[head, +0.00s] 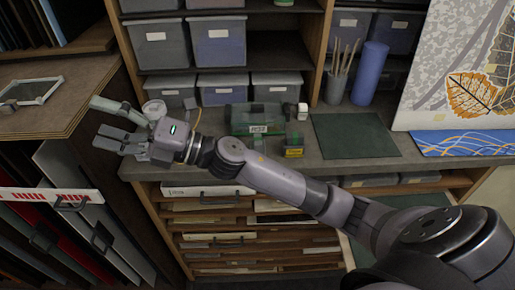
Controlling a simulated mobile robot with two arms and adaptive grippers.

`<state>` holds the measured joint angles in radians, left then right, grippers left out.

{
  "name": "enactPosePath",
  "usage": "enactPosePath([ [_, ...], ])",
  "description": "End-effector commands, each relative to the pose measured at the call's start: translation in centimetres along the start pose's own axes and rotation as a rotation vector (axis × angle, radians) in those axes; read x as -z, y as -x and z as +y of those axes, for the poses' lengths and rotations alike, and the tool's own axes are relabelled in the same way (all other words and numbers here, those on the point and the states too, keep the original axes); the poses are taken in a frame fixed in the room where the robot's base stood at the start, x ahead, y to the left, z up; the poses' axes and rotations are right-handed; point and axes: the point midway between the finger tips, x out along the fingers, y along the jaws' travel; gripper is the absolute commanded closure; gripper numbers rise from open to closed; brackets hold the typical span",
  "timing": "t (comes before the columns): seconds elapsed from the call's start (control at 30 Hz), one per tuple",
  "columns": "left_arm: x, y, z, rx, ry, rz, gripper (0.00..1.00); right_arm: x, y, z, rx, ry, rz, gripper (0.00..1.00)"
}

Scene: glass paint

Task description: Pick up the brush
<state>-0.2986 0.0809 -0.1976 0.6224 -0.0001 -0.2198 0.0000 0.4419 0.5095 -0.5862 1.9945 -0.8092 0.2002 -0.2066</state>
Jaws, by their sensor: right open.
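Several brushes (346,58) stand upright in a holder (336,90) at the back of the counter, just left of a blue cylinder. My right arm reaches in from the right across the front of the counter. My right gripper (102,120) points left over the counter's left end, with its fingers spread and nothing between them. It is well to the left of the brush holder. I cannot single out one brush from the group. My left gripper is out of view.
The counter holds a white jar (154,110), a green box (252,119), a small yellow-labelled box (294,146), a dark green mat (354,135) and a blue cylinder (370,73). Grey bins (160,43) fill the shelves behind. A wooden side table (48,100) stands left.

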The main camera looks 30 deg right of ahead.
Motion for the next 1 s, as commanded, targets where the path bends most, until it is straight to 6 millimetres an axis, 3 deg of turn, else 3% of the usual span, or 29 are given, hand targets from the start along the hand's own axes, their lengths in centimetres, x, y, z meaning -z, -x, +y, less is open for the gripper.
enactPosePath([
  [0.07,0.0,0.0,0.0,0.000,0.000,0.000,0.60,2.2,-0.9,0.1,0.022,0.208,0.240,0.22],
  [0.13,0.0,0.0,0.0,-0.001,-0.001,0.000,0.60,3.9,-0.5,-0.9,0.067,0.376,0.454,0.22],
  [0.27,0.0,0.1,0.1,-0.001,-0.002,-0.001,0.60,3.6,3.1,-4.2,0.225,0.653,0.832,0.22],
  [0.37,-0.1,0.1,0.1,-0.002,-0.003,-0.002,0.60,0.1,7.6,-6.3,0.412,0.814,1.101,0.22],
  [0.47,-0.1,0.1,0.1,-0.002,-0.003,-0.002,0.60,-5.3,12.9,-6.5,0.641,0.908,1.328,0.22],
  [0.6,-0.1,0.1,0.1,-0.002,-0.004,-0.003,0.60,-12.5,19.8,-3.7,0.955,0.921,1.541,0.22],
  [0.7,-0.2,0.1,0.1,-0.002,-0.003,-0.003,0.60,-15.8,23.4,-1.0,1.122,0.882,1.623,0.22],
  [0.87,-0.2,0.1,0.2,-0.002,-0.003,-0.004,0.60,-18.0,26.3,1.5,1.254,0.826,1.680,0.22],
  [1.0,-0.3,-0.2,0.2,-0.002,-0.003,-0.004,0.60,-17.8,27.4,0.5,1.270,0.812,1.693,0.22],
])
